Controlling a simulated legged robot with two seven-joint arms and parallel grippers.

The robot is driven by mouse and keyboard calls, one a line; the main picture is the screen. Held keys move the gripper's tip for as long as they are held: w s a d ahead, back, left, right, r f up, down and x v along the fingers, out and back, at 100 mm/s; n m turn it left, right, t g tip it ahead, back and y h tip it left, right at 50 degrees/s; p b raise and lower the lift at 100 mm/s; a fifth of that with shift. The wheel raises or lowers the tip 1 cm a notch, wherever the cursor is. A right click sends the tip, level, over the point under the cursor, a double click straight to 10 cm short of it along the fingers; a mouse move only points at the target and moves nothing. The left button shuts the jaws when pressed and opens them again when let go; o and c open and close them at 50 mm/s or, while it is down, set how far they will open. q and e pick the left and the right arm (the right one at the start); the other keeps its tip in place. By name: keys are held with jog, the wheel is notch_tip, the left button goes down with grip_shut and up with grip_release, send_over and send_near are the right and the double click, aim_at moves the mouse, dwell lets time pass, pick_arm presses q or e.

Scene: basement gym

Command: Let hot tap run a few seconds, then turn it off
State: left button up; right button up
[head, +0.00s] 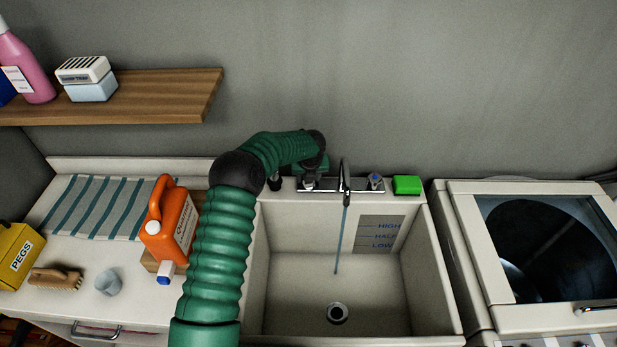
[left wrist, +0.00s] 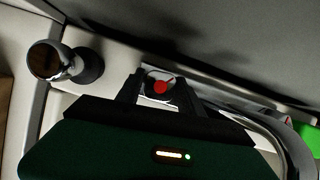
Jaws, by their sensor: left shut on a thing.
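The chrome tap's spout (head: 346,180) rises at the back of the white sink (head: 285,295). A thin stream of water (head: 341,240) falls from it towards the drain (head: 337,313). My left gripper (head: 311,180) is at the left side of the tap, over the hot handle (head: 308,185). In the left wrist view, the hot handle's red-marked top (left wrist: 161,86) sits between the fingers of my left gripper (left wrist: 158,92), shut on it. The cold handle (head: 375,181) with a blue mark stands to the right of the spout. My right gripper is not in view.
A green block (head: 406,185) lies on the sink's back right ledge. A chrome-and-black knob (left wrist: 58,63) stands left of the hot handle. An orange bottle (head: 168,228) stands on the left counter, beside my arm. A washer (head: 535,240) stands at right.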

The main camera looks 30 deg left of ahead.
pick_arm(q)
jog(key=n+y, duration=0.1)
jog(key=n, duration=0.2)
jog(key=shift+f+n+g+b, duration=0.1)
jog(key=shift+n+g+b, duration=0.2)
jog(key=shift+n+g, duration=0.1)
jog(key=shift+n+g+y+b, duration=0.35)
jog(key=shift+n+g, duration=0.35)
jog(key=shift+n, duration=1.2)
jog(key=o, duration=1.4)
jog(key=shift+w, duration=0.1)
jog(key=v, duration=0.5)
jog(key=b+v, duration=0.1)
jog(key=v, duration=1)
jog(key=shift+w+r, duration=0.2)
jog(key=shift+r, duration=0.2)
